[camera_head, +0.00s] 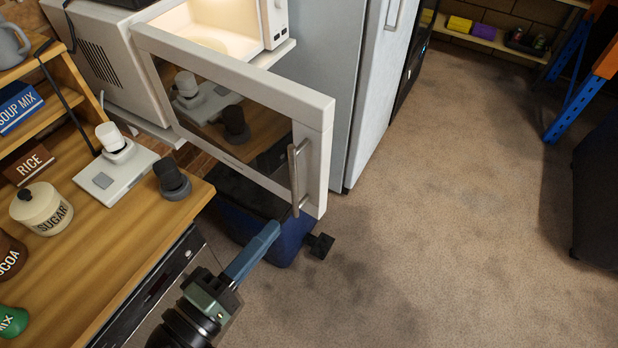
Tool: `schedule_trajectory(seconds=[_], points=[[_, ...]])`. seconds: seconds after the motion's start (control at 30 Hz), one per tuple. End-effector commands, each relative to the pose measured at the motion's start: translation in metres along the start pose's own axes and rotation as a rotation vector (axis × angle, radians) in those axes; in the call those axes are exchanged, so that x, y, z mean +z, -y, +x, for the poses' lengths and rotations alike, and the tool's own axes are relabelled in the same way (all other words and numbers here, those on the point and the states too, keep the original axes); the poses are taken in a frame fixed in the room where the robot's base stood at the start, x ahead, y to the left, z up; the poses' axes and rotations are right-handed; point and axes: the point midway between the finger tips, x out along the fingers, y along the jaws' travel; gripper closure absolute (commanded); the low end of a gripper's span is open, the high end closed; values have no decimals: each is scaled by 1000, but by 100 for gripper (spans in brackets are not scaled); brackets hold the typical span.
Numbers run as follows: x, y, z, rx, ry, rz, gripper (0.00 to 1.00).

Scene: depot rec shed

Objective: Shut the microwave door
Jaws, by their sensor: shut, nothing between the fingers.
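The white microwave (100,55) stands at the upper left with its lit cavity (215,22) showing. Its door (318,130) stands wide open, swung out toward me from the left side of the cavity. The dark door window mirrors things on the counter. A metal bar handle (298,178) is on the outer face near the door's free end. My gripper (272,233), with blue fingers and a green body, is below and left of the handle. Its fingers are together and hold nothing. It looks apart from the door, though the depth gap is hard to judge.
The wooden counter (130,240) at left holds a white scale (118,170), a dark knob-shaped object (172,180) and a sugar jar (42,208). A blue bin (270,215) stands under the door. A grey fridge (375,90) is behind. Carpet (460,230) at right is clear.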

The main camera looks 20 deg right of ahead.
Motion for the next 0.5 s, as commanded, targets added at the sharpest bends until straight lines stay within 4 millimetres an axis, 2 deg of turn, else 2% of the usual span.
schedule_trajectory(seconds=[0.1,0.3,0.5], points=[[1,-2,28,0,5,-1,100],[0,-2,70,-1,3,1,100],[0,-2,99,-1,1,2,100]])
